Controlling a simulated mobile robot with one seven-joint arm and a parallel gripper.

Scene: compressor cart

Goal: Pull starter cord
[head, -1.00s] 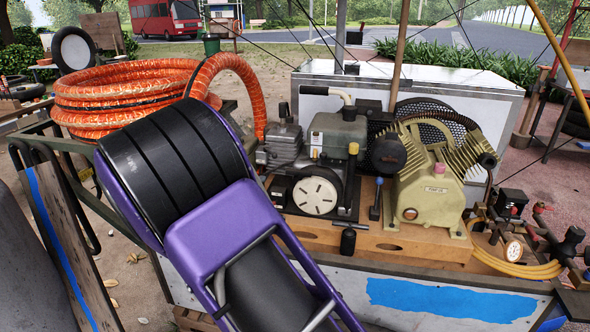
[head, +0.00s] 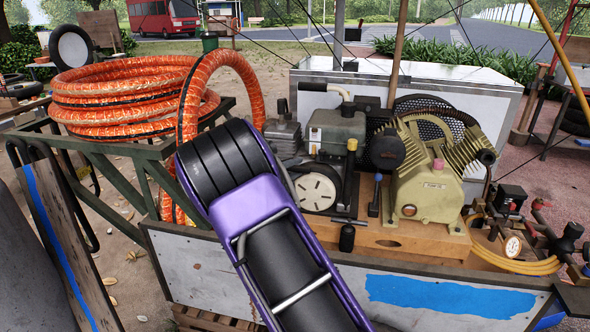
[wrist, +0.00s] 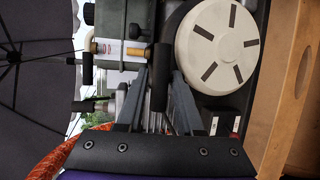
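The engine (head: 337,130) stands on the cart's wooden base, with a white round slotted starter cover (head: 316,192) facing me. The cover fills the upper right of the wrist view (wrist: 217,45). A black cylindrical handle (wrist: 160,78), which looks like the starter grip, shows beside the cover. My gripper (wrist: 157,72) has its two grey fingers apart, and the handle appears in the gap between them. I cannot tell how deep the handle sits there or whether a finger touches it. No cord is visible. In the head view my purple and black arm hides the gripper.
A beige compressor (head: 432,185) stands right of the engine. An orange hose coil (head: 110,98) lies at left, with a loop (head: 192,92) hanging close behind my arm. The wooden base (head: 405,238) is near my gripper.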

